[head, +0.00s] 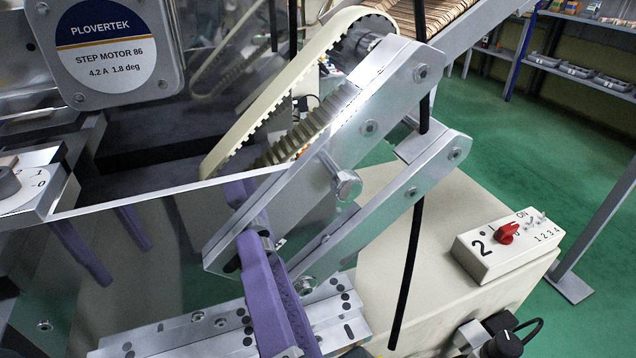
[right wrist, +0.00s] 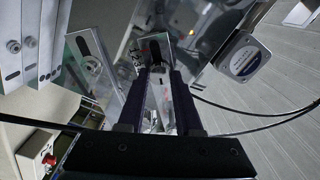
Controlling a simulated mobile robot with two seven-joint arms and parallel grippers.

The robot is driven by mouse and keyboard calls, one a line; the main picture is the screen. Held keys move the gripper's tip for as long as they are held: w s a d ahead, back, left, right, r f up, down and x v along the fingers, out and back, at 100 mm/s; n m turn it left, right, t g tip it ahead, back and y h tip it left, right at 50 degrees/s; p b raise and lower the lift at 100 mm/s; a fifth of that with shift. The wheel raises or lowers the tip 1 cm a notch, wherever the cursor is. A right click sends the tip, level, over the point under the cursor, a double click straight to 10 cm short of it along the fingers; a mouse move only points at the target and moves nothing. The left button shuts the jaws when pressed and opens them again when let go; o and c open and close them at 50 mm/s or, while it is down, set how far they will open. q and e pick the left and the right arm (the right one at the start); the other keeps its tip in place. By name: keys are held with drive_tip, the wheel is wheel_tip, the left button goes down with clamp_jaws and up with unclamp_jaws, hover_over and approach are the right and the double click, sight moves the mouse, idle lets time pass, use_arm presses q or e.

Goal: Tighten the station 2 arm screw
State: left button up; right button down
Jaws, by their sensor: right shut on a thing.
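My right gripper (head: 262,238) has purple fingers and reaches up to the slotted lower end of the slanted silver arm (head: 335,150). In the right wrist view its dark fingers (right wrist: 164,72) are close together at a slotted metal plate (right wrist: 154,46). It is shut on a small metal piece (head: 267,242) at the slot, likely the arm screw; the fingers hide most of it. A hex-head bolt (head: 346,184) stands out from the arm's middle, apart from the fingers. My left gripper is not clearly seen; purple bars at the left look like reflections.
A toothed belt (head: 262,108) runs beside the arm. A box marked 2 with a red knob (head: 507,232) sits on the beige cabinet (head: 450,285) at right. A motor (head: 118,42) is at upper left. A black cable (head: 408,262) hangs in front of the cabinet.

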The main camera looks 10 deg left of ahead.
drive_tip(key=shift+m+b, duration=0.75)
drive_tip(key=shift+m, duration=2.75)
drive_tip(key=c, duration=0.6)
unclamp_jaws()
drive_tip(key=v, duration=1)
